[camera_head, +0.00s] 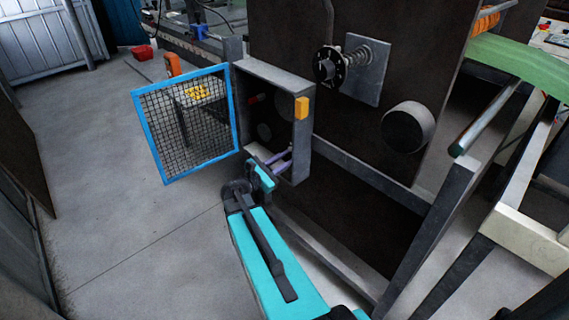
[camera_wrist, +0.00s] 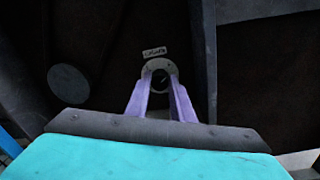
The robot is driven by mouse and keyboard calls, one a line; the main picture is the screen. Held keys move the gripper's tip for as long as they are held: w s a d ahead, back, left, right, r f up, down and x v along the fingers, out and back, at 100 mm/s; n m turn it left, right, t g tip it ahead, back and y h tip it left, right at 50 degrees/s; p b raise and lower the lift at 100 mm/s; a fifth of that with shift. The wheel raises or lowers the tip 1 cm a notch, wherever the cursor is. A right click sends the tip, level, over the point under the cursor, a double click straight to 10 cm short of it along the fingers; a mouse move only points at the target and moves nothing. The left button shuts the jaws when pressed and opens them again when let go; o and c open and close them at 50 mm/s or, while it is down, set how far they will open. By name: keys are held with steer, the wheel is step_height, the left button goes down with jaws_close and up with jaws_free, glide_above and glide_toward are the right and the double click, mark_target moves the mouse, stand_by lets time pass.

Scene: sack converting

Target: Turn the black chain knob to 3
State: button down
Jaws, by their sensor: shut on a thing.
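The black chain knob (camera_wrist: 160,84) sits on a pale round dial at the back of the box, under a small white label (camera_wrist: 154,52) whose text I cannot read. My gripper (camera_wrist: 160,78) has its purple fingers around the knob, one on each side, shut on it. The numbers on the dial and the knob's pointer are too small and dark to read. In the camera_head view, my gripper (camera_head: 282,160) reaches into the low part of the grey open box (camera_head: 270,72). The knob is hidden or too dark to make out there.
The blue-framed mesh door (camera_head: 188,120) stands open to the left of the box. A dark round part (camera_wrist: 69,84) lies left of the knob. A dark drum (camera_head: 407,127) sticks out farther right.

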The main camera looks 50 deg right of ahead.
steer(key=m+b, duration=0.4)
steer(key=b, duration=0.1)
steer(key=shift+d+f+m, duration=0.15)
steer(key=shift+f+m, duration=0.05)
steer(key=shift+m, duration=0.2)
steer(key=m+b, duration=0.4)
steer(key=b, duration=0.1)
steer(key=m+b, duration=0.5)
steer(key=b, duration=0.1)
steer(key=shift+w+r+m+g, duration=0.1)
steer(key=shift+m+g, duration=0.2)
steer(key=shift+r+m+b, duration=0.15)
steer(key=shift+m+b, duration=0.95)
steer(key=shift+b, duration=0.15)
steer(key=shift+r, duration=0.1)
steer(key=c, duration=1.5)
jaws_free()
steer(key=shift+c, duration=0.2)
